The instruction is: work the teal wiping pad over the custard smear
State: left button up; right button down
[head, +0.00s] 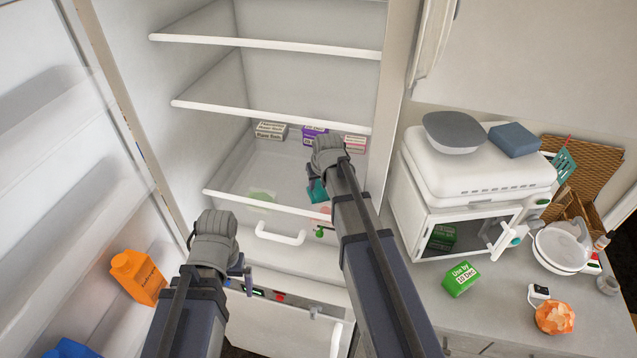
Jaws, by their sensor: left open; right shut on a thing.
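The teal wiping pad (317,191) is in my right gripper (316,181), which is shut on it inside the open fridge, over the lowest shelf. A pale yellow-green smear (262,196) lies on that shelf, left of the pad and apart from it. A pinkish patch (321,213) shows just below the pad, partly hidden by my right arm. I cannot tell by colour which mark is the custard. My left gripper (243,273) is open and empty, low in front of the fridge, below the shelf's front edge.
Small boxes (271,131) stand at the back of the fridge shelf. An orange carton (138,277) is in the door at left.

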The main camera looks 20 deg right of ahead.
jog(key=shift+w+d, duration=0.65)
jog(key=shift+w, duration=0.3)
jog(key=shift+s+a+f, duration=0.1)
jog(key=shift+s+a, duration=0.3)
jog(key=shift+s, duration=0.2)
jog(key=shift+s+a+f, duration=0.1)
jog(key=shift+s+a, duration=0.25)
jog(key=shift+s, duration=0.2)
jog(key=shift+w+r, duration=0.1)
jog(key=shift+w+d, duration=0.75)
jog(key=shift+w, duration=0.3)
jog(key=shift+s+a, duration=0.1)
